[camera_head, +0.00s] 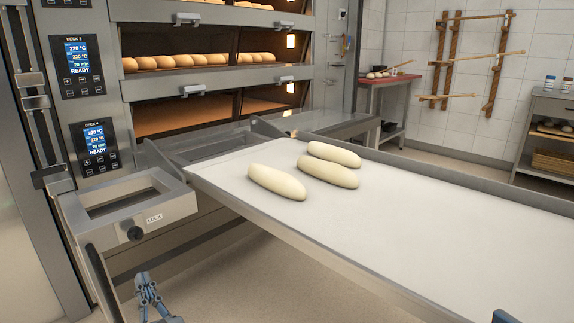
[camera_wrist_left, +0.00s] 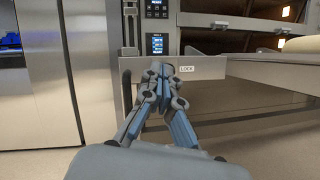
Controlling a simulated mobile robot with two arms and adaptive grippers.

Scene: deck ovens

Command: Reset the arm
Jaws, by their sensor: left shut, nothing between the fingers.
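My left gripper (camera_head: 147,287) shows at the bottom left of the head view, below the lock frame. In the left wrist view its fingers (camera_wrist_left: 160,72) are together and empty, in front of the metal panel with the LOCK label (camera_wrist_left: 187,69). In the head view the lock frame (camera_head: 172,203) carries a black knob (camera_head: 134,233) and stands apart from the gripper. A small blue part shows at the bottom right edge of the head view; I cannot tell that it is my right gripper.
A long loader board (camera_head: 420,235) with three pale dough loaves (camera_head: 276,182) extends from the deck oven (camera_head: 200,55). Bread sits on a lit upper deck. A red-topped table (camera_head: 388,82) and a shelf unit (camera_head: 547,106) stand at the back. Floor shows below the board.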

